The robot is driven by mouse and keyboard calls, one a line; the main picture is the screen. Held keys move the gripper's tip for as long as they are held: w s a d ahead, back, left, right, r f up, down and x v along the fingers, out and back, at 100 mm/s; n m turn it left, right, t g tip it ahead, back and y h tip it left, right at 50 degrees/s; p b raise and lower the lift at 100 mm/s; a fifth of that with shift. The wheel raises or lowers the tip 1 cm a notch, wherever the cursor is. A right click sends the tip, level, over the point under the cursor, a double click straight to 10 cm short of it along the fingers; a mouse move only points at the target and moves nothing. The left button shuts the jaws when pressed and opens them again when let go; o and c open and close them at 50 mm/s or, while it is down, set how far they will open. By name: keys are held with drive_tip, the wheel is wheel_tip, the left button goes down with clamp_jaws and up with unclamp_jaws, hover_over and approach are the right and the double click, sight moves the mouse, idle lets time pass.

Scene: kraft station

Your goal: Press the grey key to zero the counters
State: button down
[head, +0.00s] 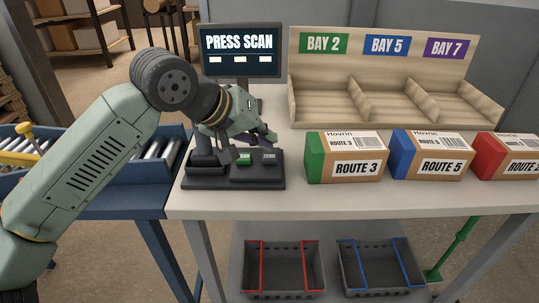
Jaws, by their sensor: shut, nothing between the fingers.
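The grey key (269,156) shows at the right of the dark key panel (235,183) on the bench, with small lettering too blurred to read surely. A green key (244,159) sits just left of it. My gripper (262,141) is shut and empty, low over the panel, with its fingers just above and behind the keys. I cannot tell whether a fingertip touches the grey key. The gripper hides part of the panel's back. The screen (239,43) behind reads "PRESS SCAN" above three short bright dashes.
Three boxes stand to the right: green-ended Route 3 (346,158), blue-ended Route 5 (430,157) and a red-ended one (508,157). Behind them is a wooden rack (322,69) with Bays 2, 5 and 7. A roller conveyor (128,178) lies left. Bare bench (300,200) runs along the front.

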sight(267, 155)
drive_tip(key=shift+f, duration=0.15)
drive_tip(key=shift+f+b, duration=0.35)
drive_tip(key=shift+b, duration=0.5)
drive_tip(key=shift+f+b, duration=0.45)
drive_tip(key=shift+b, duration=0.2)
idle(0.5)
drive_tip(key=shift+r, duration=0.1)
idle(0.3)
drive_tip(key=shift+r+p, duration=0.3)
drive_tip(key=shift+r, duration=0.5)
drive_tip(key=shift+r+p, duration=1.25)
drive_tip(key=shift+r, duration=1.3)
